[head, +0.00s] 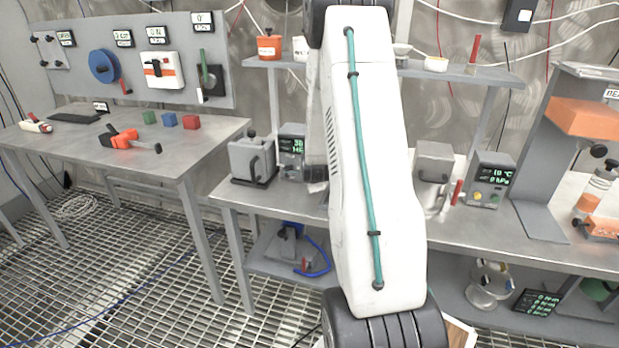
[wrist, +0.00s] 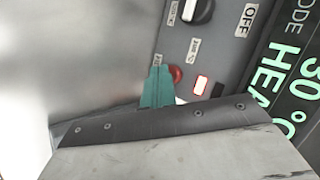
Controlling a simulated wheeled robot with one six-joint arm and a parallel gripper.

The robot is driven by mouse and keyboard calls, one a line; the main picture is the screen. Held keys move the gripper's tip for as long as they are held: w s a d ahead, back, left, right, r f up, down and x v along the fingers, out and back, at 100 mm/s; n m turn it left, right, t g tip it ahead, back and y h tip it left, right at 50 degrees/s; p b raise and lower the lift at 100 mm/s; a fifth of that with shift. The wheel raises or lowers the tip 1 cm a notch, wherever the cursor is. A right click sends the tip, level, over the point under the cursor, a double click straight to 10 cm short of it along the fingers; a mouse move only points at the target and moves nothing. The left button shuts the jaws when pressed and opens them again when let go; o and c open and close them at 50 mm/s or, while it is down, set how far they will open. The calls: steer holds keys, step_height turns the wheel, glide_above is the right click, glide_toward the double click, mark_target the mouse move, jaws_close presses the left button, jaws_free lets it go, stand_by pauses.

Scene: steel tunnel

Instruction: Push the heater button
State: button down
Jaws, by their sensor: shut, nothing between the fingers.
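In the wrist view a grey control panel (wrist: 225,50) carries a round red button (wrist: 175,73), partly behind my fingertips, and a lit red-framed indicator (wrist: 200,85) beside it. I cannot read the small label by the button. My gripper (wrist: 158,87) shows teal fingertips, closed together and empty, at the lower left edge of the button. I cannot tell whether they touch it. In the head view the display box (head: 291,145), reading "30" and "HE", stands on the middle bench just left of my arm. My arm hides the gripper and the button there.
A black and white knob (wrist: 198,10) and an "OFF" label (wrist: 246,20) sit above the button. A green-lit display (wrist: 290,85) is at right. A grey container (head: 252,160) stands left of the display box; a second display box (head: 490,180) stands right of my arm.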

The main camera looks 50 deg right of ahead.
steer(key=shift+s+a, duration=0.1)
steer(key=shift+a, duration=0.05)
steer(key=shift+s+a, duration=0.4)
steer(key=shift+a, duration=0.55)
steer(key=shift+s+a, duration=0.35)
steer(key=shift+a, duration=0.55)
steer(key=shift+s+a, duration=0.4)
steer(key=shift+a, duration=0.55)
